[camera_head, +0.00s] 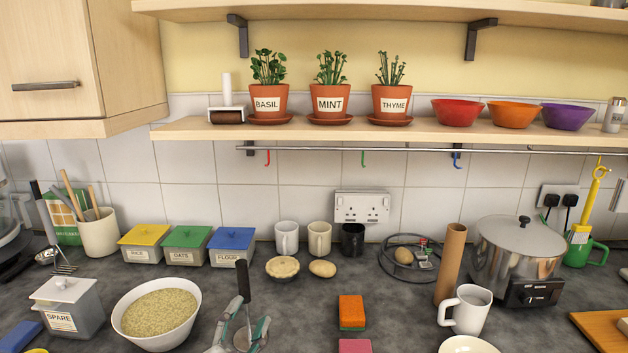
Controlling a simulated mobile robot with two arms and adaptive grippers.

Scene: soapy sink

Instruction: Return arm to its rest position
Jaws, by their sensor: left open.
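My left gripper (250,309) is at the bottom edge of the head view, left of centre. Its two grey-green fingers are spread apart. A tool with an upright black handle (243,279) shows between or just behind the fingers. Its lower metal part is partly hidden by them, and I cannot tell whether they touch it. The rest of my left arm is below the picture. My right gripper is not in view.
A bowl of grain (160,312) stands close left of the gripper, with a spare canister (68,306) beyond. An orange sponge (352,312) lies to the right. A white mug (466,309) and a cardboard tube (450,265) stand farther right. Dark worktop between gripper and sponge is clear.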

